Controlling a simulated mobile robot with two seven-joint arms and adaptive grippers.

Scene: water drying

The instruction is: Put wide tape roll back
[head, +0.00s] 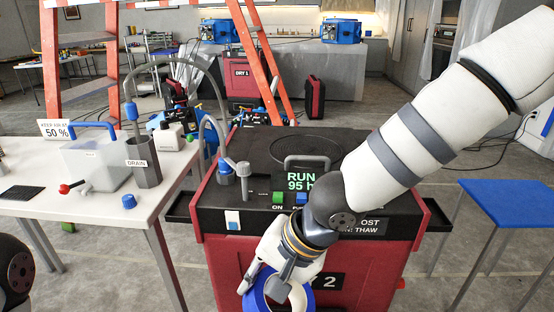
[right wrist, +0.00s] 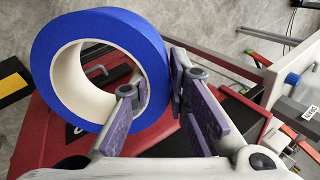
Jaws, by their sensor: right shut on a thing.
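The wide tape roll (right wrist: 95,25) is a blue ring with a pale core. My right gripper (right wrist: 155,85) is shut on its wall, one finger inside the core and one outside. In the head view the tape roll (head: 255,298) hangs at the bottom middle, in front of the red machine's front face, with my right gripper (head: 268,285) at it. The roll's lower part is cut off by the frame edge. My left gripper is out of view.
The red and black machine (head: 215,222) stands behind the tape roll, with side handles sticking out. A white table (head: 90,200) at left holds a clear tank (head: 98,165) and a grey drain cup (head: 146,175). A blue table (head: 510,205) at right is bare.

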